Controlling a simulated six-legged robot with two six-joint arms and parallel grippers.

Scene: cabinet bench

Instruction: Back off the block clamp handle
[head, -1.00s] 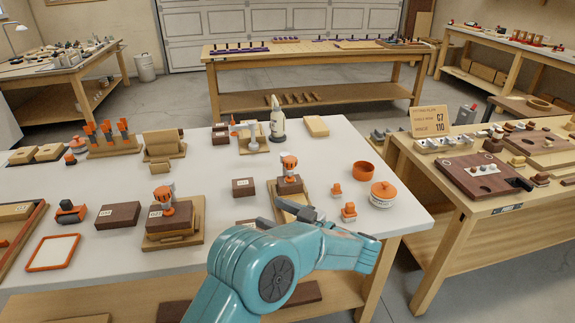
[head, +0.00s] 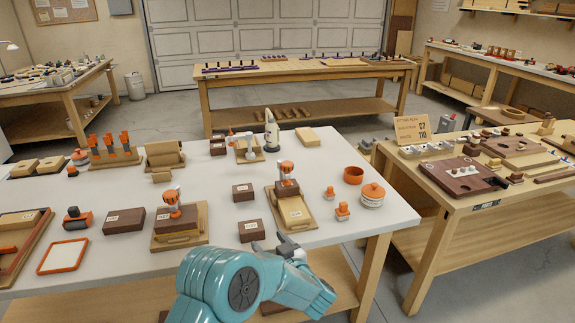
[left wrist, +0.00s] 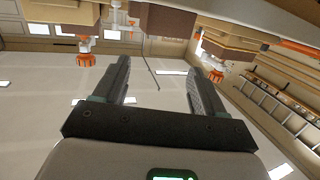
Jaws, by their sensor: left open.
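Two orange-handled clamps stand on the near bench. One clamp (head: 174,203) is upright on a brown block on a wooden base; the other clamp (head: 287,171) is upright on a dark block at the back of a wooden board (head: 296,212). I cannot tell which is the block clamp. My left gripper (head: 284,240) is low at the bench's front edge, in front of that board and apart from both clamps. In the left wrist view, its jaws (left wrist: 158,68) are open and empty, with orange knobs (left wrist: 86,59) beyond. My right gripper does not show.
A dark block (head: 251,231) lies close to my left gripper. Small orange pieces (head: 342,211) and an orange-lidded jar (head: 372,194) stand to the right. A dark block (head: 124,221) lies left of the left clamp.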

